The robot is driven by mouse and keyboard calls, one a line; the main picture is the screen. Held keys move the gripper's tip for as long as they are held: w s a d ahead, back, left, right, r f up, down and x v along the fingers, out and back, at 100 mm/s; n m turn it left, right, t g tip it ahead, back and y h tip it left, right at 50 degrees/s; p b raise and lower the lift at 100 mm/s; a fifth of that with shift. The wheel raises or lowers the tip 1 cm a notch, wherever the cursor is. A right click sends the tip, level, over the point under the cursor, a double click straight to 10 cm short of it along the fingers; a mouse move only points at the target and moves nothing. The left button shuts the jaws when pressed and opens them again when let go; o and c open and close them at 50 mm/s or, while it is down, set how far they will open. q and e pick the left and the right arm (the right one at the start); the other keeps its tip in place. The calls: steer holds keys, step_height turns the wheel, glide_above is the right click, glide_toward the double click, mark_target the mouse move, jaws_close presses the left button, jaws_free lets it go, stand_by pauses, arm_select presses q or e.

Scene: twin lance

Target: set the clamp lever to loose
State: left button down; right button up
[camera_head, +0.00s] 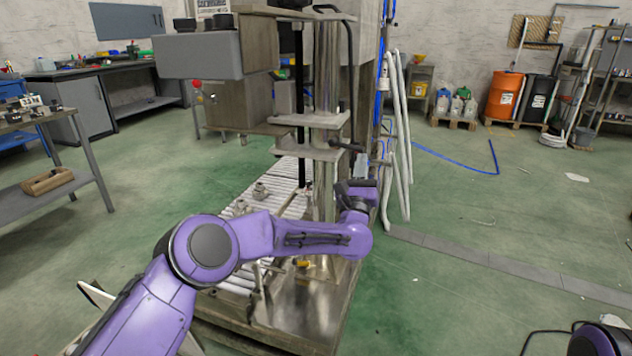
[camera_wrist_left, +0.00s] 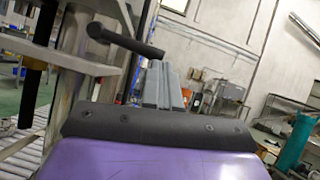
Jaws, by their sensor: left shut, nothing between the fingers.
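The clamp lever (camera_head: 345,146) is a short dark bar on the side of the drill-press-like machine's column, below its grey table bracket. In the left wrist view the lever (camera_wrist_left: 127,41) runs from a round hub at upper left down to the right. My left gripper (camera_head: 359,188) is beside the column, a little below the lever in the head view. In the left wrist view its grey fingers (camera_wrist_left: 163,84) are together and empty, just below the lever's free end. I cannot tell whether they touch it. My right gripper is not in view.
The steel column (camera_head: 326,80) and bracket plates (camera_head: 312,120) stand close to the left of my gripper. White upright pipes (camera_head: 399,130) stand close to its right. A roller conveyor (camera_head: 285,180) lies behind my arm. The green floor to the right is mostly open.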

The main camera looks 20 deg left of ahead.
arm_select(q)
steer(key=shift+d+r+n+y, duration=0.1)
steer(key=shift+r+n+y, duration=0.3)
steer(key=shift+n, duration=0.3)
steer(key=w+f+b+v, duration=0.1)
steer(key=f+b+v, duration=0.1)
steer(key=v, duration=1.1)
steer(key=shift+w+b, duration=0.3)
steer(key=shift+b, duration=0.55)
steer(key=shift+d+f, duration=0.1)
steer(key=shift+f, duration=0.05)
